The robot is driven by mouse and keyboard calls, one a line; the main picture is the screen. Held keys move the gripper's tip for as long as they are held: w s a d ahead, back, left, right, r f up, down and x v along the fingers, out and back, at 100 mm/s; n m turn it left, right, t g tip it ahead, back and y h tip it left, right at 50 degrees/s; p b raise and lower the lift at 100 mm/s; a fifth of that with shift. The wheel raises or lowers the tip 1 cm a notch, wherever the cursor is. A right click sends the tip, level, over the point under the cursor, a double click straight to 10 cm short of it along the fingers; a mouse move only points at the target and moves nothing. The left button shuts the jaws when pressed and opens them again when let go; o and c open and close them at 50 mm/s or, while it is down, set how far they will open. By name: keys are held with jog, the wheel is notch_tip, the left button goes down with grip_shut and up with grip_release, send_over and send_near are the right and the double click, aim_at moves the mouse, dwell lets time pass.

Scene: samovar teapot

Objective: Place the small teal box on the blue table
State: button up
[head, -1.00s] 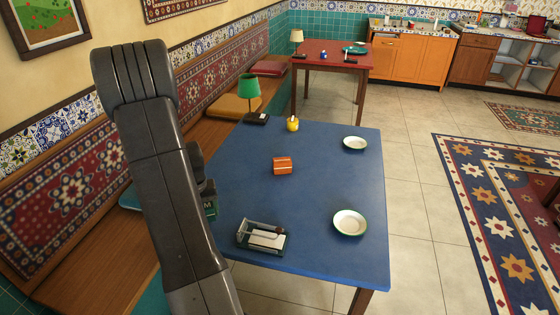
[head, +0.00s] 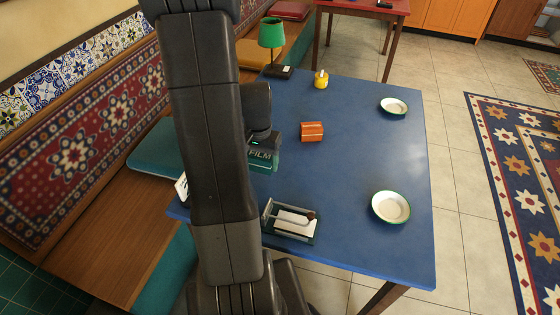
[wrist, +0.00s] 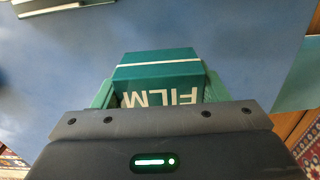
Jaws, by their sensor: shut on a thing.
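The small teal box (wrist: 158,72), with "FILM" in white letters and a pale stripe, is between the fingers of my gripper (wrist: 158,90) in the wrist view. The gripper is shut on it. In the head view the teal box (head: 265,158) shows just right of my arm, over the left part of the blue table (head: 365,165). My arm hides part of the box and most of the gripper there. I cannot tell whether the box touches the table top.
An orange box (head: 312,132) sits right of the teal box. A tray with a white card (head: 292,222) lies nearer. A green lamp (head: 271,35), yellow pot (head: 321,79) and two plates, far (head: 393,106) and near (head: 391,207), stand around. The table's middle right is clear.

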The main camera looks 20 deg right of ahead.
aim_at(260, 154)
jog(key=shift+f, duration=3.1)
jog(key=shift+f, duration=0.2)
jog(key=o, duration=1)
jog(key=shift+r, duration=0.15)
notch_tip(260, 154, up, 12)
jog(key=shift+r+p, duration=0.1)
jog(key=shift+p, duration=0.2)
